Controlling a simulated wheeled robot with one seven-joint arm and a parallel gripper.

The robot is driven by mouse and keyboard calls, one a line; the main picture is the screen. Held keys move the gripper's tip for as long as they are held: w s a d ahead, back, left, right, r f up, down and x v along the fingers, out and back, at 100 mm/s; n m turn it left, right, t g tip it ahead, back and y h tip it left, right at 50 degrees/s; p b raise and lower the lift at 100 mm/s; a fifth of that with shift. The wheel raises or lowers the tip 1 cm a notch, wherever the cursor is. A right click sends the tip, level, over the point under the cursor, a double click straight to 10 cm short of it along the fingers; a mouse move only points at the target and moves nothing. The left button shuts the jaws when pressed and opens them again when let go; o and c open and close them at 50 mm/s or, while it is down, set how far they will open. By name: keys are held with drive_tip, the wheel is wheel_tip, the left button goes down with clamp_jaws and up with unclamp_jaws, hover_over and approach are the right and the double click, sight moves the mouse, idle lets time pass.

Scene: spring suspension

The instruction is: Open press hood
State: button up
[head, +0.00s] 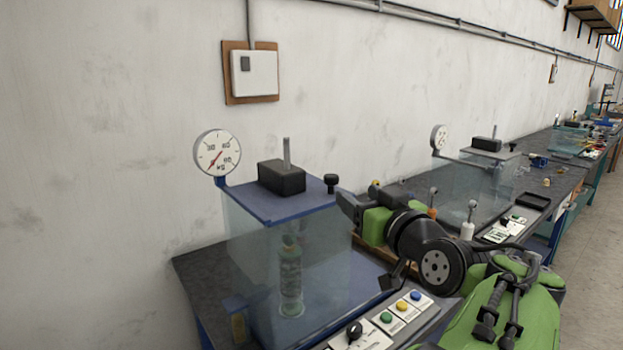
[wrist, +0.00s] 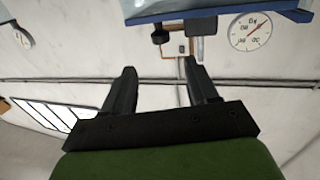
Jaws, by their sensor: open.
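The press hood is a clear box (head: 253,262) with a blue top plate (head: 262,207), and it stands closed over a spring (head: 290,270) on the near bench. A black knob (head: 331,183) rises from the right end of the top plate. In the wrist view, which is upside down, the blue plate (wrist: 220,16) and the knob (wrist: 160,35) show beyond the fingertips. My gripper (head: 347,204) is just right of the hood's upper edge, near the knob. In the wrist view my gripper (wrist: 160,70) is open with nothing between its fingers; I cannot tell whether it touches the hood.
A black block with a rod (head: 282,177) sits on the top plate. A pressure gauge (head: 217,153) stands at its left. A control panel (head: 390,322) with coloured buttons lies in front. A second press (head: 470,180) stands behind my arm. The wall is close behind the bench.

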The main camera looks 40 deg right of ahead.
sight(328, 175)
drive_tip(key=p+x, duration=0.1)
drive_tip(key=x, duration=1.3)
drive_tip(key=shift+w, duration=0.15)
clamp_jaws()
